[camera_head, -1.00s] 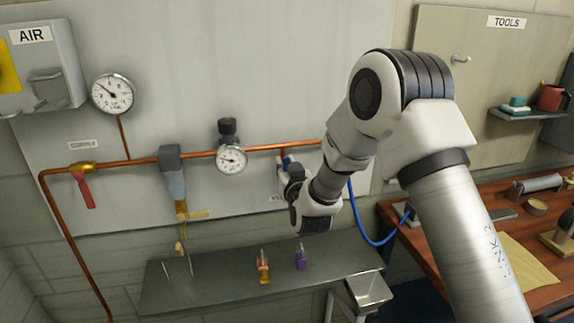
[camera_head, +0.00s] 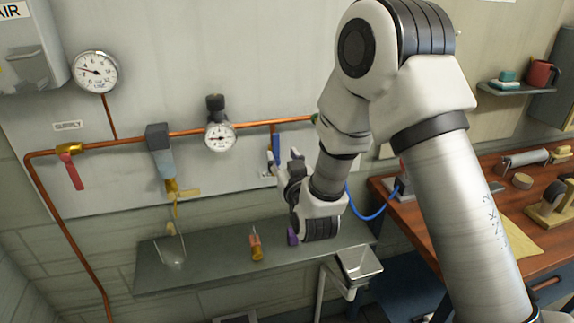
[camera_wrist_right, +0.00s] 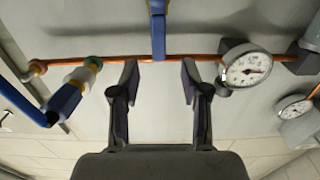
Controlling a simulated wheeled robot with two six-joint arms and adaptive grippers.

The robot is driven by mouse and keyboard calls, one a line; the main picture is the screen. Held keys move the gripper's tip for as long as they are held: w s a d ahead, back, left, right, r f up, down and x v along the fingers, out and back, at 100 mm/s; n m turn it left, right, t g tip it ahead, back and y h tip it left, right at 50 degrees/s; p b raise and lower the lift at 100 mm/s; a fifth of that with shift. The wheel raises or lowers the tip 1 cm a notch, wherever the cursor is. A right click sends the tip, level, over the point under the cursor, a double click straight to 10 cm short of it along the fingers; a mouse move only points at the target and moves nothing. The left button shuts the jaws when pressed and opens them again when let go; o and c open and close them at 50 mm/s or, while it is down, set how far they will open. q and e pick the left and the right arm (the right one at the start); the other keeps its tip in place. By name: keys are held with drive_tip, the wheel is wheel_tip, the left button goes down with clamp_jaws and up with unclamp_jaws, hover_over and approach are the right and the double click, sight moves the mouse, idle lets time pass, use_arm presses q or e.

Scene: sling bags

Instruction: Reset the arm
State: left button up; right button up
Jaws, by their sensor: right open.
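My right arm reaches in from the right in the head view. Its right gripper (camera_head: 286,160) is open and empty in front of the wall panel, near a short blue piece (camera_head: 276,143) hanging from the copper pipe (camera_head: 185,133). In the right wrist view the two dark fingers of the right gripper (camera_wrist_right: 160,78) stand apart with nothing between them. The copper pipe (camera_wrist_right: 200,58) passes beyond the fingertips, and the blue piece (camera_wrist_right: 158,32) lines up with the gap. My left gripper is not in view.
A round gauge (camera_head: 220,137) and a red-handled valve (camera_head: 71,168) sit on the pipe. A wooden bench (camera_head: 485,210) stands at right.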

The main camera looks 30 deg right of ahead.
drive_tip(key=v, duration=0.3)
drive_tip(key=shift+s+a, duration=0.1)
drive_tip(key=shift+s, duration=0.3)
drive_tip(key=s+a+f+n+g+y, duration=0.1)
drive_tip(key=s+f+g, duration=0.35)
drive_tip(key=f, duration=0.85)
drive_tip(key=s+a+f+g+y, duration=0.1)
drive_tip(key=s+f+g, duration=0.35)
drive_tip(key=f, duration=0.95)
drive_tip(key=s+a+f+g, duration=0.1)
drive_tip(key=s+f+g, duration=0.2)
drive_tip(key=s, duration=0.4)
drive_tip(key=s+a+f+g+y, duration=0.1)
drive_tip(key=s+f+g, duration=0.1)
drive_tip(key=s+f, duration=0.3)
drive_tip(key=s+a+f+n+g+y, duration=0.1)
drive_tip(key=s+f+g, duration=0.2)
drive_tip(key=s, duration=0.8)
drive_tip(key=shift+a+f+g, duration=0.15)
drive_tip(key=shift+f+g, duration=0.15)
drive_tip(key=shift+f, duration=0.15)
idle(1.6)
